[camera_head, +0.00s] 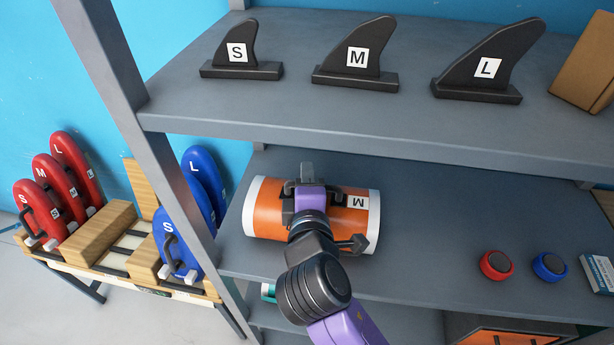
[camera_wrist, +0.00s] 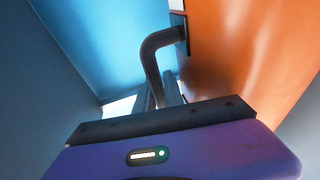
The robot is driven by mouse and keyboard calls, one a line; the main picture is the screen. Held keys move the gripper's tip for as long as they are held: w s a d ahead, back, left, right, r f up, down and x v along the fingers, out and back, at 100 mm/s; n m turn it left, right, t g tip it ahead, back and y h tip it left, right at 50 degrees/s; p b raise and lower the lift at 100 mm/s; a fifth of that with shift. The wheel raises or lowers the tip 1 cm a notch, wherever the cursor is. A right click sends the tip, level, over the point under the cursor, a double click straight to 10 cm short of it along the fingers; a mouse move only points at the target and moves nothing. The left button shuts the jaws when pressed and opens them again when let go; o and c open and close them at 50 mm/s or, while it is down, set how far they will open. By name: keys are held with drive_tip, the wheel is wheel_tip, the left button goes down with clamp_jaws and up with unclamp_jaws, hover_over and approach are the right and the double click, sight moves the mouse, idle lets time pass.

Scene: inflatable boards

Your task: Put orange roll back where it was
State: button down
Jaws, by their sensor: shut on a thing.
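The orange roll (camera_head: 262,212) has white end bands and an "M" label. It lies on its side at the left end of the middle shelf in the head view. My gripper (camera_head: 308,183) is over the roll's middle and hides part of it. In the wrist view the orange surface (camera_wrist: 250,60) fills the upper right, with a dark curved handle (camera_wrist: 157,50) on it. My gripper (camera_wrist: 160,95) is shut on this handle. The head view cannot settle whether the roll rests fully on the shelf.
The middle shelf (camera_head: 430,215) is clear right of the roll, up to a red button (camera_head: 496,265) and a blue button (camera_head: 549,266). Black fins (camera_head: 357,58) stand on the upper shelf (camera_head: 420,115). A grey post (camera_head: 170,150) is left of the roll. Red boards (camera_head: 60,190) and blue boards (camera_head: 185,225) stand on a rack.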

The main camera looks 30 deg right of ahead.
idle(0.3)
drive_tip(key=c, duration=1.5)
unclamp_jaws()
drive_tip(key=shift+f, duration=0.15)
drive_tip(key=shift+o, duration=0.2)
drive_tip(key=b+v, duration=0.1)
drive_tip(key=v, duration=1.1)
